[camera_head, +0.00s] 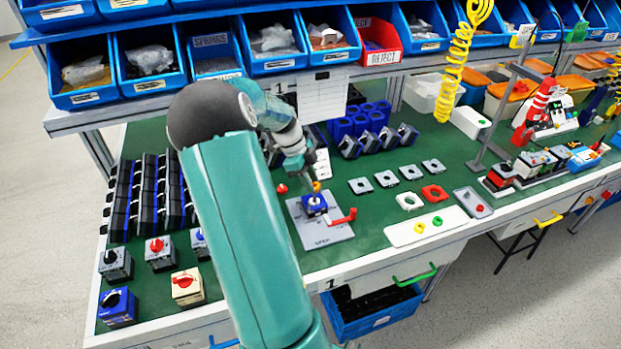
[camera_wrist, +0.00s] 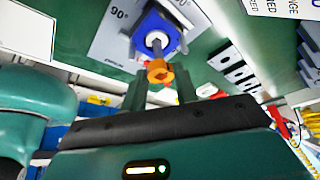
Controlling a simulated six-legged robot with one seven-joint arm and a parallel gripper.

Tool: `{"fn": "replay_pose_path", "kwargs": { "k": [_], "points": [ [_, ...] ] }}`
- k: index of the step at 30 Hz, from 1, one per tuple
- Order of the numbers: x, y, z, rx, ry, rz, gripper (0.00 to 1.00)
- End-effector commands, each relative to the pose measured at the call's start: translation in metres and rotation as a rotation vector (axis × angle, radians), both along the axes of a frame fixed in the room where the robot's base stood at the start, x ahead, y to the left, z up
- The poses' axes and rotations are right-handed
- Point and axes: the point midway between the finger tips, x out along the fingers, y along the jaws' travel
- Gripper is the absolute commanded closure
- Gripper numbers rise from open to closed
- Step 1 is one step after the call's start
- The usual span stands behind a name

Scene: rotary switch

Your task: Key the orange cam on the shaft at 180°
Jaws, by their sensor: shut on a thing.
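The orange cam (camera_wrist: 160,72) shows in the wrist view between the fingertips of my gripper (camera_wrist: 161,88), which is shut on it. In the head view the orange cam (camera_head: 317,186) is a small spot just above the blue switch body (camera_head: 315,206). In the wrist view the blue switch body (camera_wrist: 150,24) has a pale round collar and a grey shaft (camera_wrist: 158,42) pointing towards the cam. Whether the cam touches the shaft I cannot tell. The switch sits on a grey plate (camera_head: 325,236) with a red handle (camera_head: 343,216). A 90° mark shows on the plate (camera_wrist: 107,40).
A white tray (camera_head: 402,239) with green and yellow pieces lies right of the plate. Several grey square parts (camera_head: 387,179) lie behind it. Finished-looking switches (camera_head: 185,287) stand at the left. Blue bins (camera_head: 150,62) line the shelf.

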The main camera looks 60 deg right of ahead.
Motion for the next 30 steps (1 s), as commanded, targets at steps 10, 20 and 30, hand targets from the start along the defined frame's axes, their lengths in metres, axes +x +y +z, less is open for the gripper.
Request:
{"fn": "replay_pose_path", "kwargs": {
  "k": [10, 20, 30],
  "points": [
    [0.0, 0.0, -0.009, -0.001, 0.0, 0.0, 0.92],
    [0.0, 0.0, -0.017, 0.0, 0.001, 0.0, 0.65],
    [0.0, 0.0, -0.017, -0.001, 0.0, 0.0, 0.45]
  ]
}}
